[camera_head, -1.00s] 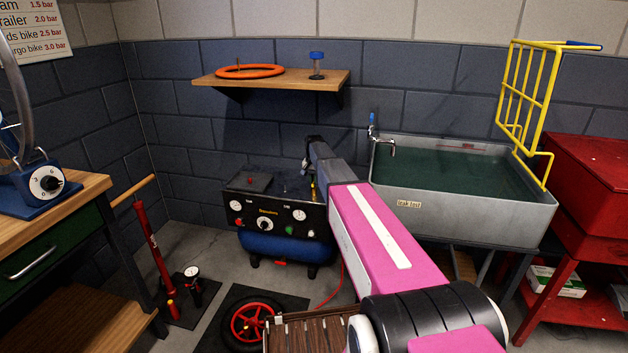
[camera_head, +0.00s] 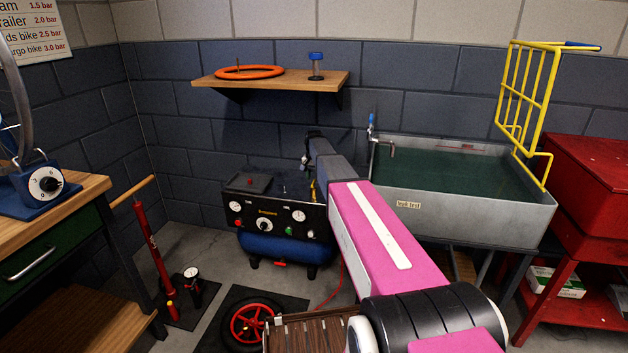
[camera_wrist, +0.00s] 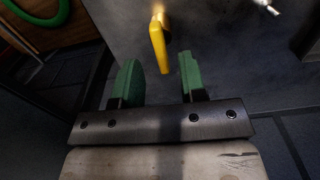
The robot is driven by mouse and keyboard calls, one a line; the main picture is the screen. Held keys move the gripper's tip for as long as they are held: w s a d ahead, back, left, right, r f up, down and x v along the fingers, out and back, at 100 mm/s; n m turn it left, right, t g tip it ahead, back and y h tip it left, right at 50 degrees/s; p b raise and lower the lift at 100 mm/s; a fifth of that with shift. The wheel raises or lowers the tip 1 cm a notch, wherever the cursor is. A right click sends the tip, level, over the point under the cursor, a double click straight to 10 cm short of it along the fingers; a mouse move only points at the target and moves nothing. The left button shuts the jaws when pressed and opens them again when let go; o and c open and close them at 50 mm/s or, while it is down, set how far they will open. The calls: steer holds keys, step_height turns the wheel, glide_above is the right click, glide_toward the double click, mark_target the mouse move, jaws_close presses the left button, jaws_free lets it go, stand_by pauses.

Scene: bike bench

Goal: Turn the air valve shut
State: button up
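The air valve's yellow lever (camera_wrist: 158,46) hangs from a brass fitting on a dark grey surface in the wrist view. My gripper (camera_wrist: 159,72) is open. Its two green fingers stand apart, with the lower end of the lever at the gap between them and clear space on both sides. In the head view a small bit of yellow (camera_head: 313,188) shows beside my arm, at the right of the black and blue compressor (camera_head: 284,246). My arm hides most of that area, and the fingers cannot be made out there.
A grey sink (camera_head: 470,218) stands to the right of the compressor. A wooden shelf (camera_head: 290,79) is on the wall above it. A wheel (camera_head: 249,322) lies on a floor mat in front, and a red pump (camera_head: 149,240) stands at the left.

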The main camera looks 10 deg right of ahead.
mark_target(314, 182)
step_height(314, 182, up, 9)
steer(key=shift+f, duration=0.15)
stand_by(0.4)
steer(key=s+f+n, duration=0.1)
steer(key=s+f, duration=0.4)
steer(key=s, duration=0.8)
steer(key=s+f+n, duration=0.2)
steer(key=s+f, duration=0.4)
steer(key=s, duration=0.6)
steer(key=s+f+n, duration=0.1)
steer(key=s+f, duration=0.4)
steer(key=s, duration=0.8)
steer(key=shift+s+f+n, duration=0.3)
